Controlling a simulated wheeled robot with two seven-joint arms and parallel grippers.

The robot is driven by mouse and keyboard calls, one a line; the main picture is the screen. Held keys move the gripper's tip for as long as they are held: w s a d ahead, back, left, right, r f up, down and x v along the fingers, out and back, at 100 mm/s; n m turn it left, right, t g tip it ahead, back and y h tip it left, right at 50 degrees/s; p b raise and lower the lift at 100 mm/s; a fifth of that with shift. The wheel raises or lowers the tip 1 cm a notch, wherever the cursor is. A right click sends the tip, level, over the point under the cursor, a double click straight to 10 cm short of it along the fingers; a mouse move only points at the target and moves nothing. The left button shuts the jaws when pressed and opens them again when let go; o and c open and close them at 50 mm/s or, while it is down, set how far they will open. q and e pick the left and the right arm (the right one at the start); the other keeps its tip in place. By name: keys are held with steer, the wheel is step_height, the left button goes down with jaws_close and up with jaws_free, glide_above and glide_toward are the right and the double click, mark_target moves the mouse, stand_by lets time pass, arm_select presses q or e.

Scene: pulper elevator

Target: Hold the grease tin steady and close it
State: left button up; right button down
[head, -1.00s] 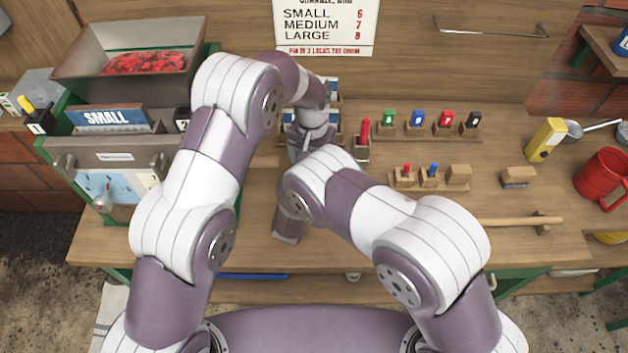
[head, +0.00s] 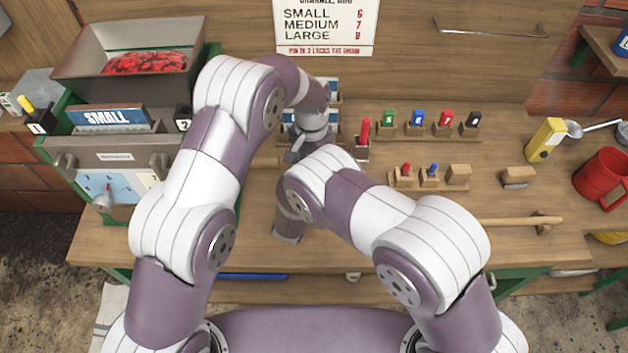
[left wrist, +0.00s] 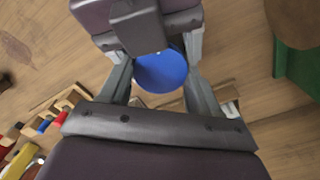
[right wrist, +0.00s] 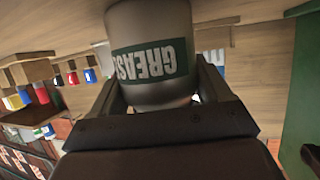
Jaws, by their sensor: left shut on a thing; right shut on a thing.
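The grease tin (right wrist: 152,85) is a grey can with a green label reading GREASE, which shows upside down in the right wrist view. My right gripper (right wrist: 158,80) is shut around its side. A round blue lid (left wrist: 160,72) sits between the fingers of my left gripper (left wrist: 156,62), which is shut on it. In the left wrist view, a dark gripper body is close beside the lid. The tin under the lid is hidden there, so I cannot tell whether the lid is seated. In the head view, my arms hide tin and lid.
Small coloured blocks in a rack (head: 428,130), a red-handled tool (head: 364,135), a wooden-handled tool (head: 515,221) and a red mug (head: 603,178) are right.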

arm_select(q)
steer(key=o, duration=1.2)
steer(key=shift+r, duration=0.15)
step_height(320, 180, up, 4)
steer(key=shift+r, duration=0.15)
steer(key=shift+w+r+n, duration=0.1)
steer(key=shift+r+n, duration=0.2)
steer(key=shift+r, duration=0.05)
steer(key=shift+c, duration=0.5)
step_height(320, 180, up, 3)
steer(key=n, duration=0.2)
steer(key=shift+f+n, duration=0.1)
steer(key=shift+n, duration=0.3)
steer(key=shift+f, duration=4.05)
